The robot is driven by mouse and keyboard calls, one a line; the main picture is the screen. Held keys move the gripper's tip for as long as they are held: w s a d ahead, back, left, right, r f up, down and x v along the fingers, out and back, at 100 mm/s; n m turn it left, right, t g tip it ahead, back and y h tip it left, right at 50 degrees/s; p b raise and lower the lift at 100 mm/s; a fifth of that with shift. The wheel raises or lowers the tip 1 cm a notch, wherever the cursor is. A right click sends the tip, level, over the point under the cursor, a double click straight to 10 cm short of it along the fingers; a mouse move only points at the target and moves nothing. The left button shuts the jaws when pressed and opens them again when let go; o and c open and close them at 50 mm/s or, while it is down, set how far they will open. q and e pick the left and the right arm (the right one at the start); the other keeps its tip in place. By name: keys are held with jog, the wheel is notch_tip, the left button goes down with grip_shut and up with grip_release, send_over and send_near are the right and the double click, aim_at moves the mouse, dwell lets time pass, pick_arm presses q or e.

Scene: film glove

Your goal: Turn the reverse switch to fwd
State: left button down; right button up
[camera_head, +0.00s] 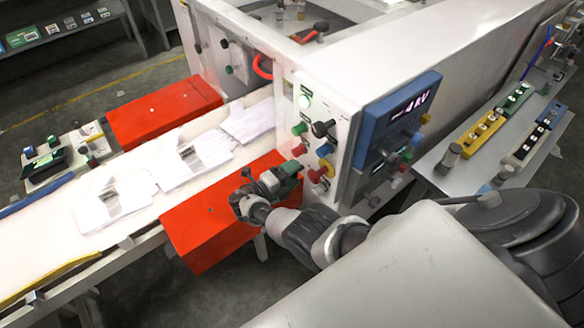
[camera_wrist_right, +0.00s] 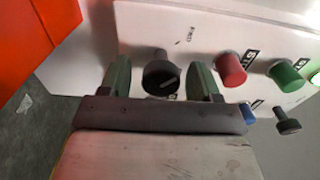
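In the right wrist view, a black rotary switch (camera_wrist_right: 160,76) with a pale mark on its knob sticks out of the white panel (camera_wrist_right: 205,32). A small label above it is too blurred to read surely. My right gripper (camera_wrist_right: 161,80) is open, its two green fingers on either side of the knob with gaps visible; I cannot tell whether the fingertips are level with it. In the head view my right gripper (camera_head: 288,172) is at the lower left of the control panel (camera_head: 335,112) and hides this switch. My left gripper is not in view.
A red button (camera_wrist_right: 230,69) and a green button (camera_wrist_right: 285,74) sit right of the switch. A blue button (camera_wrist_right: 250,112) and another black knob (camera_wrist_right: 287,121) are below them. A red box (camera_head: 200,225) lies close beside the gripper, along the conveyor (camera_head: 60,240) with film-wrapped packs.

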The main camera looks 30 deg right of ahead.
jog(key=shift+a, duration=0.1)
jog(key=a+b, duration=0.2)
jog(key=a, duration=0.8)
jog(key=shift+s+a, duration=0.3)
jog(key=shift+s, duration=0.1)
